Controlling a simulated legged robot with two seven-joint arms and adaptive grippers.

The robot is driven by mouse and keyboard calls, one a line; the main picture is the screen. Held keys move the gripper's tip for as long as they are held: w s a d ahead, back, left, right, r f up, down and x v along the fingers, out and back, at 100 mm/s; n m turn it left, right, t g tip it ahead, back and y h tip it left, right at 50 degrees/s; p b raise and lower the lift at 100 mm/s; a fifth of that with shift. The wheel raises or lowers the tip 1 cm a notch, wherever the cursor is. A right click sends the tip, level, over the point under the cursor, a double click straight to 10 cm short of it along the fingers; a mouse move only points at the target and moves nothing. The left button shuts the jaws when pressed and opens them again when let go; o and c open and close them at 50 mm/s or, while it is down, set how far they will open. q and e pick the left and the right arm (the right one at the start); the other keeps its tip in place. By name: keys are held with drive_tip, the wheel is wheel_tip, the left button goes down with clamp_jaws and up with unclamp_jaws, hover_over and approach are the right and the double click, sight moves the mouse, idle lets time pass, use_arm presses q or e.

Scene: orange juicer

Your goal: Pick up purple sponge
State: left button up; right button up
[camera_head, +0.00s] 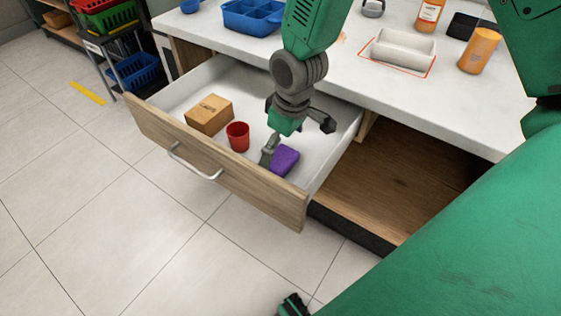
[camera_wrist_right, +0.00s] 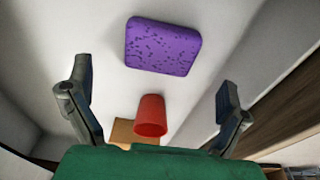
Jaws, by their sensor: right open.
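The purple sponge (camera_head: 285,161) lies flat on the floor of the open drawer, near its front right corner. In the right wrist view the sponge (camera_wrist_right: 163,46) is whole, dark-pitted and beyond the fingertips, near the top. My right gripper (camera_head: 298,140) hangs over the drawer just above the sponge, its fingers spread on either side. In the wrist view the right gripper (camera_wrist_right: 155,82) is open, with nothing held between its fingers.
The drawer (camera_head: 150,127) also holds a red cup (camera_head: 238,137) and a cardboard box (camera_head: 209,114), left of the sponge. Its walls stand close around. The white counter (camera_head: 375,85) above bears a blue divided container (camera_head: 252,16), a white tray (camera_head: 403,50) and an orange bottle (camera_head: 480,50).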

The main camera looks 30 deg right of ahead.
sight(281, 157)
wheel_tip(281, 157, down, 5)
drive_tip(key=shift+w+f+b, duration=0.1)
drive_tip(key=shift+w+b, duration=0.05)
drive_tip(key=shift+b, duration=0.95)
drive_tip(key=c, duration=0.9)
drive_tip(key=shift+r, duration=0.2)
wheel_tip(281, 157, up, 10)
drive_tip(key=p, duration=0.3)
drive_tip(key=shift+p, duration=0.35)
drive_tip(key=shift+f, duration=0.1)
drive_tip(key=shift+c, duration=1.1)
